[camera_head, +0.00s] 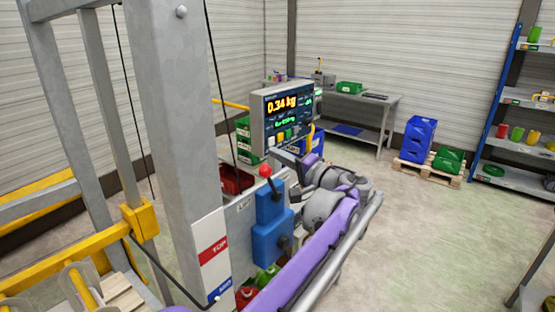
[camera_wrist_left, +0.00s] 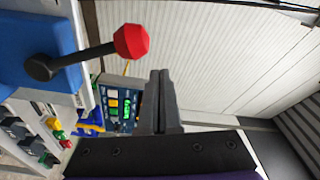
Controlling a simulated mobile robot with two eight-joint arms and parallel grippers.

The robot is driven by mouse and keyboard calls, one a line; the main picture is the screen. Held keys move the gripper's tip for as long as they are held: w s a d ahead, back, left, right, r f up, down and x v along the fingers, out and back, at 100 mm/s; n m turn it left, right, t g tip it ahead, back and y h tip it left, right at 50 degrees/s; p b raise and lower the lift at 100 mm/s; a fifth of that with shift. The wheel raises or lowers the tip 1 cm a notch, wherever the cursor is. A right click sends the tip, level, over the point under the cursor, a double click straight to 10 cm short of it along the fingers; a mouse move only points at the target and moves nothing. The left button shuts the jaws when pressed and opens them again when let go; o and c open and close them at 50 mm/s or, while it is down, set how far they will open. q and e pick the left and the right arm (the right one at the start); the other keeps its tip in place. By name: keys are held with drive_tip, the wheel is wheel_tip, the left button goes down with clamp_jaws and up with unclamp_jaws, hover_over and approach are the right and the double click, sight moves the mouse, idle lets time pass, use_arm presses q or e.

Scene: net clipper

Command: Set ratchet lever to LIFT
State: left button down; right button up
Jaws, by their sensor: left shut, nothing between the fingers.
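The ratchet lever has a red knob (camera_head: 265,171) on a dark shaft and stands up from a blue housing (camera_head: 270,246) on the grey post. In the left wrist view the red knob (camera_wrist_left: 132,42) is at the upper middle, with the blue housing (camera_wrist_left: 42,45) at left. My left gripper (camera_head: 294,186) is just right of the lever in the head view, small and partly hidden by my own arm. In the wrist view its dark fingers (camera_wrist_left: 160,78) are together and empty, apart from the knob in the picture. My right gripper is out of view.
A display (camera_head: 287,115) reading 0.34 kg stands behind the lever. A small label plate (camera_head: 243,204) is left of the housing, its lettering hard to read. The tall grey post (camera_head: 178,120) blocks the left. A workbench (camera_head: 350,98), blue crates (camera_head: 419,137) and shelves stand further back.

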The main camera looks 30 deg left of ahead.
use_arm(q)
drive_tip(key=w+b+v, duration=0.1)
drive_tip(key=w+v, duration=0.1)
drive_tip(key=v, duration=0.7)
drive_tip(key=shift+s+d+b, duration=0.35)
drive_tip(key=shift+s+d, duration=0.05)
drive_tip(key=shift+d, duration=0.15)
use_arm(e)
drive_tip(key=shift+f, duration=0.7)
use_arm(q)
drive_tip(key=shift+f, duration=0.2)
